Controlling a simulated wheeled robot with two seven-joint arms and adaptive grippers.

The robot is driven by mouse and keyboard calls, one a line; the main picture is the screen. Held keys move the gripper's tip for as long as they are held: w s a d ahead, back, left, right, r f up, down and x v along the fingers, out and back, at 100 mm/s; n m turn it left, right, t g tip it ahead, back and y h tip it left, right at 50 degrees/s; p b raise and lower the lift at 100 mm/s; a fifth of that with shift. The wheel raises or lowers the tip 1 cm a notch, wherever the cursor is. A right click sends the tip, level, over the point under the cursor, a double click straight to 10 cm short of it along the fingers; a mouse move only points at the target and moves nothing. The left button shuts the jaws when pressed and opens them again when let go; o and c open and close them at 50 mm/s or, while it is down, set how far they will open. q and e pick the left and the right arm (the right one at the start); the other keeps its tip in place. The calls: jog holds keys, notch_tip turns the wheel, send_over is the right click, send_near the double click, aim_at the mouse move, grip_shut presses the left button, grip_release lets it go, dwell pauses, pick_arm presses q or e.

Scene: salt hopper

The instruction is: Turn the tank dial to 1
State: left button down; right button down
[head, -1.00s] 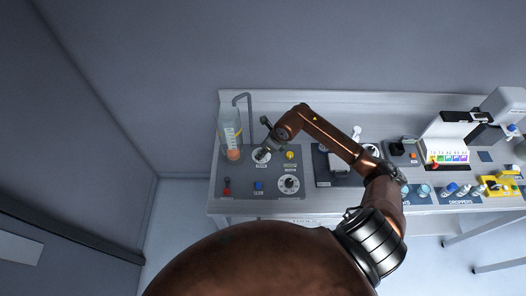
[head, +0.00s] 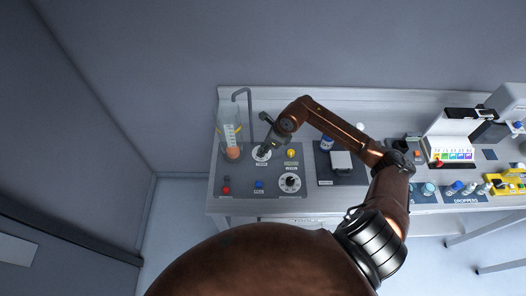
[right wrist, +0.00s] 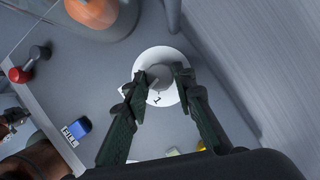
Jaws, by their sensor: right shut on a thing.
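The tank dial (right wrist: 151,57) is a round white plate with a grey knob (right wrist: 159,77) in its middle; a "1" shows on its lower part in the right wrist view. In the head view, the right gripper (head: 266,146) partly covers the dial.
A blue jar (head: 327,143) is right of the panel.

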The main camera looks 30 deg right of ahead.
jog(key=n+b, duration=0.2)
jog(key=b, duration=0.1)
jog(key=n+g+y+b, duration=0.1)
jog(key=n+b, duration=0.1)
jog(key=b, duration=0.1)
jog(key=shift+w+d+f+n, duration=0.15)
jog(key=shift+f+n, duration=0.05)
jog(key=shift+n, duration=0.2)
jog(key=shift+r+n+g+y+b, duration=0.15)
jog(key=shift+n+g+y+b, duration=0.25)
jog(key=shift+n+b, duration=0.6)
jog(key=c, duration=1.6)
grip_release()
jog(key=shift+r, duration=0.2)
jog(key=v, duration=1.1)
jog(key=shift+r, duration=0.35)
